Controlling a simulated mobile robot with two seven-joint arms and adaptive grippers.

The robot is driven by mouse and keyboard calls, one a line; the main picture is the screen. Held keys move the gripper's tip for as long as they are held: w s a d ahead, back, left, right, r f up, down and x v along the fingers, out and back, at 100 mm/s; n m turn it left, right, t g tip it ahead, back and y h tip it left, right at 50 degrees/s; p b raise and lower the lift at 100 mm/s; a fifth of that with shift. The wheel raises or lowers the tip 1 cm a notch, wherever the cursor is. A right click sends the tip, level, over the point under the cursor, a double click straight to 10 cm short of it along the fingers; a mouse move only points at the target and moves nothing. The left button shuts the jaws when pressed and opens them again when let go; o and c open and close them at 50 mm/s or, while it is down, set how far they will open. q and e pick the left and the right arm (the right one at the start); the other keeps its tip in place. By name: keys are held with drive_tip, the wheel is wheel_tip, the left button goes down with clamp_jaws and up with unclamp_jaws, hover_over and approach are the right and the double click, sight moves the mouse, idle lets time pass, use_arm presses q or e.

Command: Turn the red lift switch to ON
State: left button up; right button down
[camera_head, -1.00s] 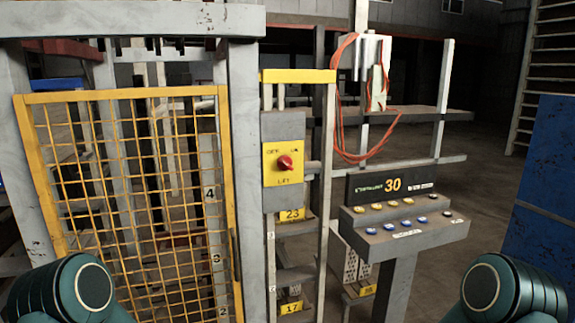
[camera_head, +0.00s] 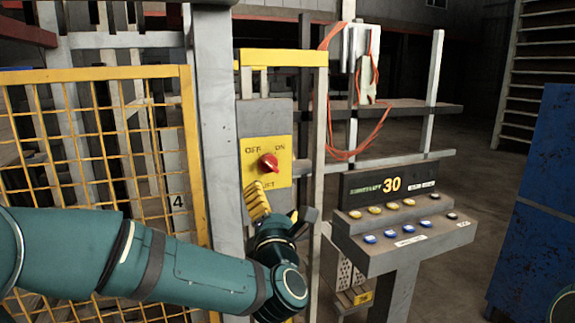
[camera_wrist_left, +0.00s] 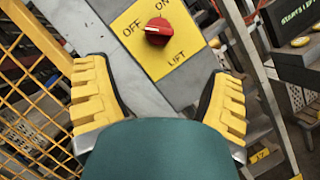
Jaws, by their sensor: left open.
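The red lift switch (camera_head: 269,163) is a round knob on a yellow plate (camera_head: 254,148) marked OFF, ON and LIFT, fixed to a grey box on a post. In the left wrist view the red switch (camera_wrist_left: 158,31) lies ahead of the fingers, and its white mark points toward OFF. My left gripper (camera_head: 275,205) is just below and in front of the plate, its yellow-padded finger near the plate's lower edge. In the left wrist view the left gripper (camera_wrist_left: 160,95) is open, its fingers wide apart with nothing between them and not touching the switch. My right gripper is not in view.
A yellow mesh gate (camera_head: 95,150) stands to the left of the post. A control desk (camera_head: 405,235) with several coloured buttons and a display reading 30 (camera_head: 391,184) stands to the right. Orange cables (camera_head: 330,120) hang behind. A blue panel (camera_head: 540,200) is at far right.

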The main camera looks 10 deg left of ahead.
sight(271, 169)
use_arm(q)
drive_tip(key=p+x, duration=0.1)
drive_tip(key=x, duration=1.2)
drive_tip(key=shift+w+a+r, duration=0.1)
drive_tip(key=shift+w, duration=0.1)
drive_tip(key=c, duration=1.2)
